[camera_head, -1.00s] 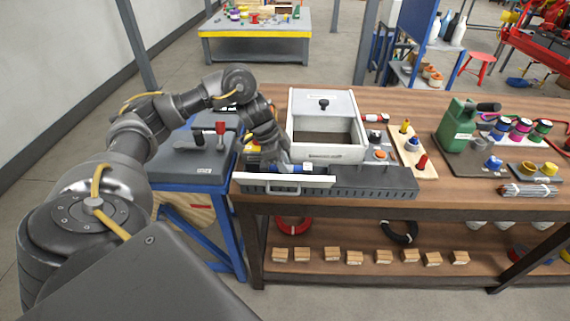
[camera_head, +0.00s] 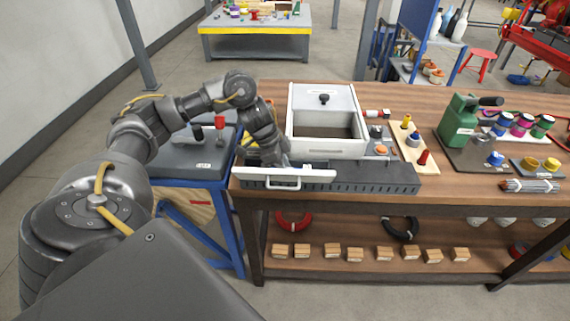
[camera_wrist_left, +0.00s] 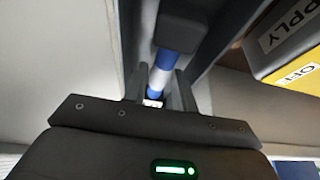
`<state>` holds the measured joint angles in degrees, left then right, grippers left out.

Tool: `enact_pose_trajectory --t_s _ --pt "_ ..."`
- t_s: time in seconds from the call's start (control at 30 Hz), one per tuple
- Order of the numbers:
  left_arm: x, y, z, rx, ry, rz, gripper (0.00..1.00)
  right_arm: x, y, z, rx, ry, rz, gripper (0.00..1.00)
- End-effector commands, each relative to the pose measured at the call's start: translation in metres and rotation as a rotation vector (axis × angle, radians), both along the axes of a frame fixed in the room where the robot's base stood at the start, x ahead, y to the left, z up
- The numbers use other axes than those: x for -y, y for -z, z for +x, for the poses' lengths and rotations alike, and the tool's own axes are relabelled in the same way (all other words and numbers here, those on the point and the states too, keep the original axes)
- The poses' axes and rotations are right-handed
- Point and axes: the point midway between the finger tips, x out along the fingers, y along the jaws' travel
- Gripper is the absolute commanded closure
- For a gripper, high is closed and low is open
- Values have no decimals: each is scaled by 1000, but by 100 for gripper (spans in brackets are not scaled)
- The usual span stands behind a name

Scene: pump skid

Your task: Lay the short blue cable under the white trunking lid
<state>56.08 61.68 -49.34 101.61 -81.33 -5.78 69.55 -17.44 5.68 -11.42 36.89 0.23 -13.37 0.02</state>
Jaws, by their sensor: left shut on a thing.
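The short blue cable (camera_wrist_left: 160,78), with a white band, shows between the dark fingers of my left gripper (camera_wrist_left: 156,92) in the left wrist view. The gripper is shut on it. In the head view my left gripper (camera_head: 274,164) is low over the left part of the grey slotted trunking (camera_head: 375,178), just behind the white trunking lid (camera_head: 300,176). The lid has a handle and stands along the trunking's front left side. The cable is hidden in the head view, so I cannot tell whether it touches the trunking floor. My right gripper is not in view.
A white open box (camera_head: 326,147) stands right behind the trunking. A yellow labelled block (camera_wrist_left: 290,62) is close to the gripper's right in the wrist view.

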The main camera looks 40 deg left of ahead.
Motion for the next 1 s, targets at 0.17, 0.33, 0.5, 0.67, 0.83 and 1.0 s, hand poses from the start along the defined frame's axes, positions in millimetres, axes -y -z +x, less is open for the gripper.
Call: enact_pose_trajectory --t_s 0.17,0.33,0.5,0.67,0.83,1.0 --pt "0 6 0 -1 -1 -1 91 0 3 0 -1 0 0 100" --pt "0 11 0 -1 -1 -1 91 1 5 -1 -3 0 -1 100" --pt "0 14 0 1 0 -1 91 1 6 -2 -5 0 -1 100" --pt "0 14 0 1 0 -1 91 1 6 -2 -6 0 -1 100" --pt "0 14 0 0 0 0 61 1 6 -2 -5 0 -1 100" --pt "0 14 0 0 0 0 48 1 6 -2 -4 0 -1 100"
